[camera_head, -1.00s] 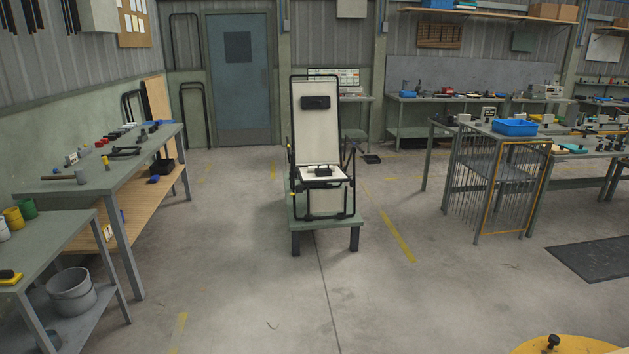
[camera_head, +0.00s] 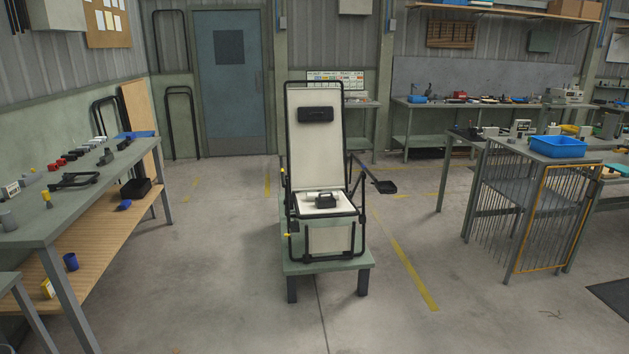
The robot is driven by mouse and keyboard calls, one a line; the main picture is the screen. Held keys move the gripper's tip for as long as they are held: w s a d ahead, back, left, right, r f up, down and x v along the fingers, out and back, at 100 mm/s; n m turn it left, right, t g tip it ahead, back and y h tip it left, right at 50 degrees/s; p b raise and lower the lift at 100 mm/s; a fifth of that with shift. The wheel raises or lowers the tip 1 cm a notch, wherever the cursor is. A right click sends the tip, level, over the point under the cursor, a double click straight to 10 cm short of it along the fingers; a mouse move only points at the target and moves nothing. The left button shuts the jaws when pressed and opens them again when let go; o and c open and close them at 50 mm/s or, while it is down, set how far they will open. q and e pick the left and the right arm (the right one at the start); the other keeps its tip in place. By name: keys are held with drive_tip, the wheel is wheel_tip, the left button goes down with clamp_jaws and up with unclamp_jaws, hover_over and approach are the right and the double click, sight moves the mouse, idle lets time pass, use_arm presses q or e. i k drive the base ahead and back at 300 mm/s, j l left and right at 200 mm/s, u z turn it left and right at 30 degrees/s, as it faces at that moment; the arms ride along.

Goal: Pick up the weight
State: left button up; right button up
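The folding lounger (camera_head: 315,165) has cream panels, a dark tubular frame and a raised backrest, and it faces me. It stands on a low green platform (camera_head: 352,257). A small dark block-like object (camera_head: 326,201) lies on its cream seat beside a pale, rod-like part; it may be the weight, but it is too small to be sure. A dark pad (camera_head: 317,114) is on the upper backrest. Neither of my grippers is in view.
A workbench with tools (camera_head: 85,190) runs along the left. On the right stand a wire cage (camera_head: 520,205) and a blue bin (camera_head: 557,147). A small dark tray (camera_head: 385,187) sticks out right of the lounger. The floor before the platform is clear.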

sight(321, 202)
drive_tip(key=i, duration=1.7)
